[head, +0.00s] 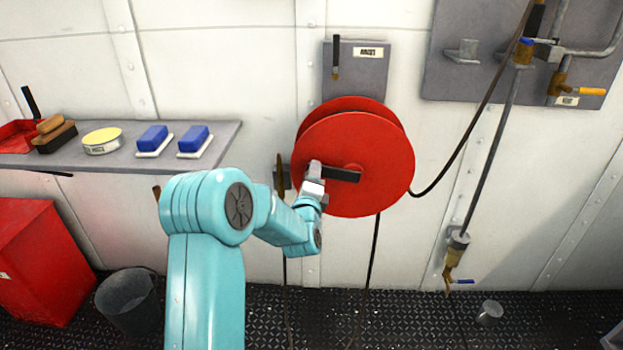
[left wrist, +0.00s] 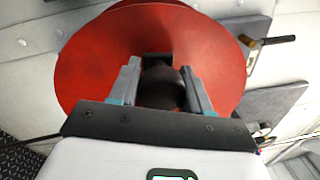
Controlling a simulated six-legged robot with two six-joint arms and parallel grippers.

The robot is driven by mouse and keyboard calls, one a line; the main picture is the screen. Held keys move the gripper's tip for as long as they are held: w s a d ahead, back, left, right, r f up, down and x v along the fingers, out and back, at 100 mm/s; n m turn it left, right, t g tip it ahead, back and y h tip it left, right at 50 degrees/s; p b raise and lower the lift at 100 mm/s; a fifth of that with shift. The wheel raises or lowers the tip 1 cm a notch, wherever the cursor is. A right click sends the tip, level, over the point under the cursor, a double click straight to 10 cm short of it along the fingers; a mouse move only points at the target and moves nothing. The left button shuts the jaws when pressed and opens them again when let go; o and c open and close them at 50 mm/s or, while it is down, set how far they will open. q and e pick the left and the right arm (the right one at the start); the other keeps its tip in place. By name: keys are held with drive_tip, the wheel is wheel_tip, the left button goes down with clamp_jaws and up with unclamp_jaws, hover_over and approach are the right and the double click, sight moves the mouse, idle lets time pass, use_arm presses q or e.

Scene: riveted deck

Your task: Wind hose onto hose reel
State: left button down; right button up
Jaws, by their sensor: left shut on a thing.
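The red hose reel (head: 375,140) is mounted on the wall at the middle of the head view, and its red disc (left wrist: 90,60) fills much of the left wrist view. A dark crank arm (head: 342,174) crosses the reel's front face. My left gripper (head: 314,172) is at the arm's left end. In the left wrist view its two grey fingers close on the dark crank handle (left wrist: 160,85) from both sides. The black hose (head: 450,176) runs from the reel's right side up to the pipework. A dark length (head: 374,250) hangs below the reel to the floor. My right gripper is out of view.
A shelf (head: 120,160) with brushes, a round tin and blue-backed scrubbers is at left. A red cabinet (head: 40,255) and bucket (head: 130,305) stand below it. A grey pipe (head: 490,150) with valves runs down the wall at right. A metal cup (head: 490,313) is on the deck.

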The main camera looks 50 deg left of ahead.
use_arm(q)
drive_tip(key=shift+a+r, duration=0.1)
drive_tip(key=shift+r, duration=0.1)
drive_tip(key=c, duration=0.5)
unclamp_jaws()
drive_tip(key=shift+c, duration=0.2)
drive_tip(key=shift+f, duration=0.1)
drive_tip(key=shift+s+d, duration=0.15)
drive_tip(key=shift+d, duration=0.1)
drive_tip(key=b+v, duration=0.8)
drive_tip(key=v, duration=0.7)
drive_tip(key=shift+s+d, duration=0.25)
drive_tip(key=shift+d, duration=0.05)
